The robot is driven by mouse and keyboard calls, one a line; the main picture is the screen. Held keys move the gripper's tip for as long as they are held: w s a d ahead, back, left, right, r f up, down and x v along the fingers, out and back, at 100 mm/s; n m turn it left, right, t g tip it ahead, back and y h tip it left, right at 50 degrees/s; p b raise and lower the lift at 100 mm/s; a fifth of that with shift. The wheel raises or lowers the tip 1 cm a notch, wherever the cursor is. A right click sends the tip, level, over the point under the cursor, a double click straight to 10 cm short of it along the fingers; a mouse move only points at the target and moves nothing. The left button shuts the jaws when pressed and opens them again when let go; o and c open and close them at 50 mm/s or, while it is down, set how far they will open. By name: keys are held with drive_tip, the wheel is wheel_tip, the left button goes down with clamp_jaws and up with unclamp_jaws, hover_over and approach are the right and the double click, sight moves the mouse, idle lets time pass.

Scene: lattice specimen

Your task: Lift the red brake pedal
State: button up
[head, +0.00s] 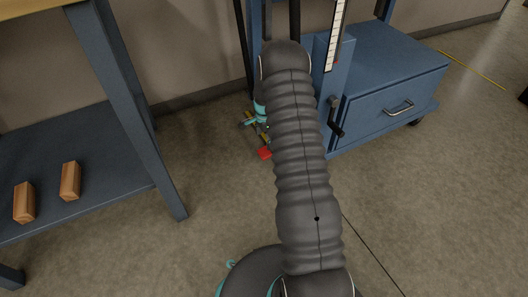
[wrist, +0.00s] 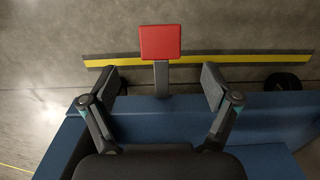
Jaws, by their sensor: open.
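The red brake pedal (wrist: 160,42) shows in the wrist view as a flat red pad on a short grey lever, which meets the edge of the blue cart. It lies beyond my open fingertips, centred between them. My gripper (wrist: 161,80) is open and empty, one finger on each side of the lever. I cannot tell its height relative to the pedal. In the head view the pedal (head: 265,153) is a small red patch low beside the blue cart, partly hidden by my arm. My gripper is mostly hidden behind my arm there.
The blue cart (head: 385,75) has a drawer and casters; a dark wheel (wrist: 283,82) shows at right in the wrist view. A yellow floor line (wrist: 240,59) runs behind the pedal. A blue-legged table (head: 120,95) with wooden blocks (head: 70,181) stands left. Floor between is clear.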

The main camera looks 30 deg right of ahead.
sight(264, 152)
wheel_tip(264, 152, down, 8)
drive_tip(key=shift+r+b, duration=0.2)
drive_tip(key=shift+b, duration=0.2)
clamp_jaws()
